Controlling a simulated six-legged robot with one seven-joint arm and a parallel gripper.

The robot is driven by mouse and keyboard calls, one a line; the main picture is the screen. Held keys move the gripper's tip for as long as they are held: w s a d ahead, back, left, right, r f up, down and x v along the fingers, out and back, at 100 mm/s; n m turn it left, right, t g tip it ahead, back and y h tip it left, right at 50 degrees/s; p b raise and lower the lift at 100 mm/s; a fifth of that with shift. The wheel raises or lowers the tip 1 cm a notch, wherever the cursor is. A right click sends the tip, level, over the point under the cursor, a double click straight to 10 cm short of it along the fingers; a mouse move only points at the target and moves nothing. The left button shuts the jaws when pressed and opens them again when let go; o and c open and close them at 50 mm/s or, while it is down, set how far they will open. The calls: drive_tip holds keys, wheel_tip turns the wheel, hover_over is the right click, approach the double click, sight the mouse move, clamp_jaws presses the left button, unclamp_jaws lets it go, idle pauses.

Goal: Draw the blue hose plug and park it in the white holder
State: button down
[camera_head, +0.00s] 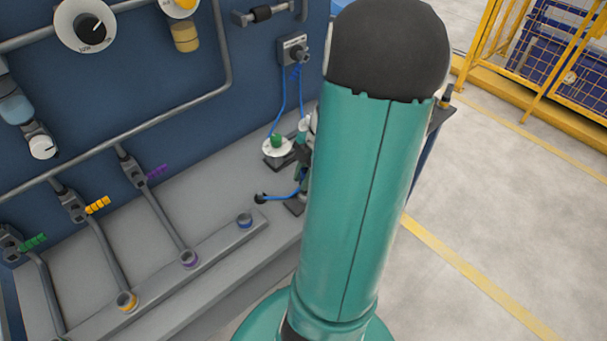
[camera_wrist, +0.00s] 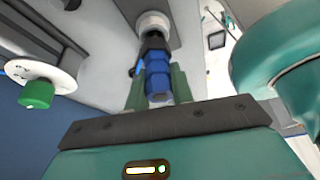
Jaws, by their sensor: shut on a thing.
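My gripper (camera_wrist: 157,82) is shut on the blue hose plug (camera_wrist: 157,72) in the wrist view, with one green finger on each side of it. The plug's dark front section points at a round white piece (camera_wrist: 152,22) on a grey surface, probably the white holder. The dark section overlaps or meets this piece; I cannot tell whether it is inside it. In the head view my arm hides most of the gripper and the plug. A blue hose (camera_head: 280,108) hangs there from a grey wall box (camera_head: 294,50).
A white disc with a green knob (camera_head: 277,141) stands close left of the gripper, also in the wrist view (camera_wrist: 38,93). A blue hose with a black end (camera_head: 261,198) lies near the bench's front. Pipes with colored handles (camera_head: 97,205) fill the bench's left.

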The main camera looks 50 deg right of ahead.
drive_tip(key=shift+f, duration=0.7)
drive_tip(key=c, duration=1.1)
unclamp_jaws()
drive_tip(key=shift+r, duration=0.1)
drive_tip(key=v, duration=1.3)
drive_tip(key=shift+d+r, duration=0.2)
drive_tip(key=shift+r, duration=0.1)
